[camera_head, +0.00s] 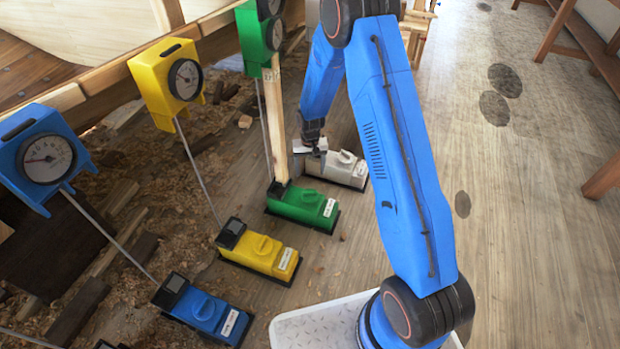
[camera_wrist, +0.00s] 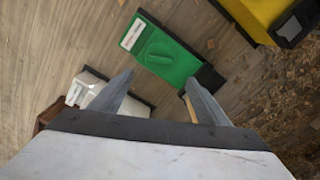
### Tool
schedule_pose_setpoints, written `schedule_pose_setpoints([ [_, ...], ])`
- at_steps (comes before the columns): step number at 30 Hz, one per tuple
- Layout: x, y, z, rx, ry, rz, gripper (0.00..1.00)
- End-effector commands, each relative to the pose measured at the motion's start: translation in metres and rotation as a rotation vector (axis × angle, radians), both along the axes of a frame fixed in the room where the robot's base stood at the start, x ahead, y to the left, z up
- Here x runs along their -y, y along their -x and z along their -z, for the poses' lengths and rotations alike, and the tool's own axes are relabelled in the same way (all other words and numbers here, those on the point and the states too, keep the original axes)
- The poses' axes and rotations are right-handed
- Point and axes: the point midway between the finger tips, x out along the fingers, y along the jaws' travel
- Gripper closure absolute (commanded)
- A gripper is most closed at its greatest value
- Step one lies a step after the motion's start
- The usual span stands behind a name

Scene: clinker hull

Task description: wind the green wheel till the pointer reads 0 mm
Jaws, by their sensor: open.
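The green wheel (camera_head: 309,196) is a raised knob on top of a green box (camera_head: 293,213) on the floor. In the wrist view the wheel (camera_wrist: 161,54) shows on the green box (camera_wrist: 143,34), ahead of my fingertips. The green gauge (camera_head: 251,40) hangs above at the top edge, with its dial (camera_head: 276,33) seen edge-on; its pointer cannot be read. My gripper (camera_head: 318,152) is open with nothing between its fingers. In the wrist view its fingertips (camera_wrist: 161,77) are apart and the wheel lies beyond them.
A light grey box (camera_head: 342,169) stands just behind the green one, close to my gripper. A yellow box (camera_head: 262,253) and a blue box (camera_head: 206,312) stand nearer. Yellow (camera_head: 158,80) and blue (camera_head: 38,160) gauges hang left. A wooden post (camera_head: 277,125) rises by the green box.

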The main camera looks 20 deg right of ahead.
Motion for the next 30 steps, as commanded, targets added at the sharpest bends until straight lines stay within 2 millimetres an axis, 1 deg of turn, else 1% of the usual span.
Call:
schedule_pose_setpoints([
  [1,0.000,0.000,-0.009,0.002,0.000,0.000,0.31],
  [3,0.000,0.000,-0.019,0.002,-0.001,0.000,0.31],
  [6,0.000,0.000,-0.030,0.001,0.000,0.000,0.31],
  [9,0.000,0.000,-0.036,0.001,0.000,0.000,0.31],
  [13,0.000,0.000,-0.040,0.000,0.000,0.000,0.31],
  [19,0.000,0.000,-0.040,-0.001,0.000,0.000,0.31],
  [20,0.000,0.000,-0.040,-0.001,0.000,0.000,0.34],
  [21,0.000,0.000,-0.040,0.000,0.000,-0.001,0.43],
  [23,0.000,0.000,-0.039,0.000,0.000,-0.014,0.58],
  [24,0.000,0.000,-0.040,0.000,0.000,-0.033,0.67],
  [25,0.000,0.000,-0.040,0.000,0.000,-0.054,0.72],
  [28,0.000,0.000,-0.040,0.000,0.000,-0.171,0.72],
  [30,0.000,0.000,-0.040,0.000,0.000,-0.289,0.72],
])
